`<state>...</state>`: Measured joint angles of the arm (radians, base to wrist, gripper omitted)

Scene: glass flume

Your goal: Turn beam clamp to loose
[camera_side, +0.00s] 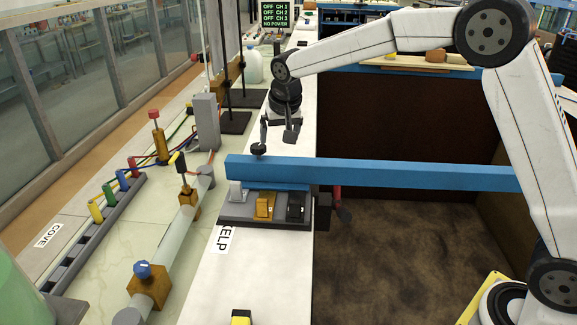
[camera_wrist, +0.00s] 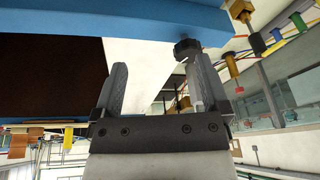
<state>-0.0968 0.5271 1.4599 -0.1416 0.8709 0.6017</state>
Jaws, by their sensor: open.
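A blue beam (camera_side: 400,172) runs across the side view, its left end over the bench edge. A small black knob (camera_side: 258,149), which looks like the beam clamp, sits on top near that end. In the wrist view the knob (camera_wrist: 187,48) shows against the beam (camera_wrist: 130,12), by the tip of the right finger. My gripper (camera_side: 276,141) points down above the beam's left end, fingers apart and empty. The knob is under the left finger in the side view, not between the fingers. I cannot tell whether finger and knob touch. No loose or tight marking is readable.
Below the beam end is a grey base with white, yellow (camera_side: 264,207) and black blocks. A red handle (camera_side: 337,194) hangs by the bench edge. A glass pipe (camera_side: 183,226) with valves lies left. Black stands rise behind my gripper. A dark pit (camera_side: 400,250) lies right.

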